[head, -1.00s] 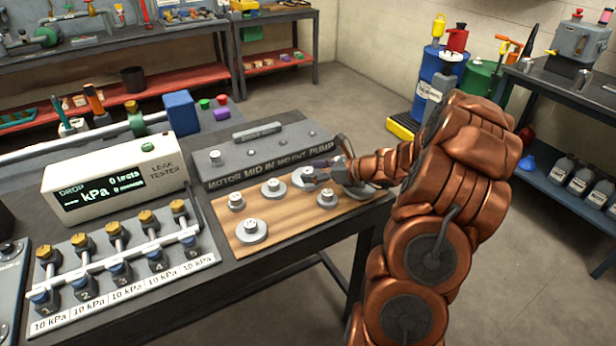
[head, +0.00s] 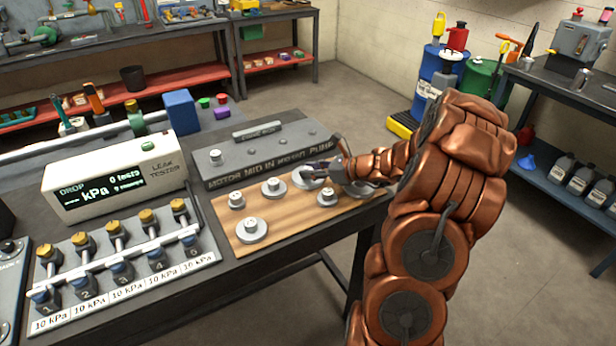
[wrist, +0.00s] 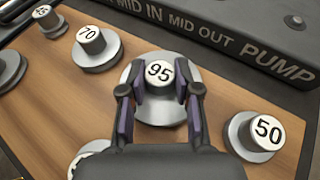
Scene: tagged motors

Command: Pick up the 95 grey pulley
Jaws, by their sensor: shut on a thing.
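The grey pulley marked 95 (wrist: 159,72) stands on the wooden board in the middle of the wrist view, a wide disc with a white-topped hub. My gripper (wrist: 159,88) is shut on its hub, one finger on each side. In the head view my gripper (head: 318,170) is at the same pulley (head: 300,179) near the board's back right. The pulley looks to be at board level; whether it is lifted clear I cannot tell.
Pulleys marked 70 (wrist: 98,45) and 50 (wrist: 256,135) stand close on either side. Others stand on the wooden board (head: 285,222). A grey block labelled PUMP (wrist: 245,40) lies behind. The leak tester (head: 115,180) stands left.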

